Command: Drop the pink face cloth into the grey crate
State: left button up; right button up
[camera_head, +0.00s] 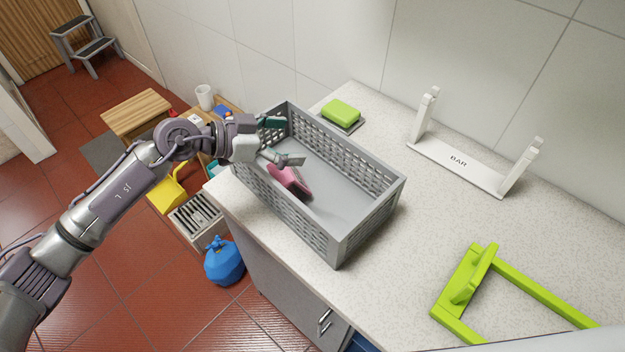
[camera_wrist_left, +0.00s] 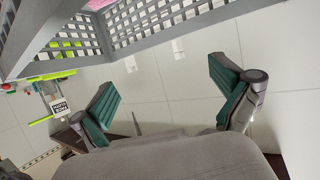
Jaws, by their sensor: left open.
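The grey crate (camera_head: 372,218) stands on the speckled countertop, open at the top. The pink face cloth (camera_head: 290,181) lies inside it, against the near left wall. A bit of pink also shows through the crate's slots at the top of the left wrist view (camera_wrist_left: 98,4). My left gripper (camera_head: 287,140) is over the crate's left end, above the cloth and apart from it. Its two green-padded fingers are spread wide and empty, as the left wrist view also shows (camera_wrist_left: 165,95). My right gripper is not in view.
A green sponge (camera_head: 341,111) on a dark dish lies behind the crate. A white stand marked BAR (camera_head: 458,161) and a bright green frame (camera_head: 470,285) are to the right. Countertop between them is clear. A blue bag (camera_head: 224,262) is on the floor.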

pick_arm(q)
jog(key=v, duration=1.2)
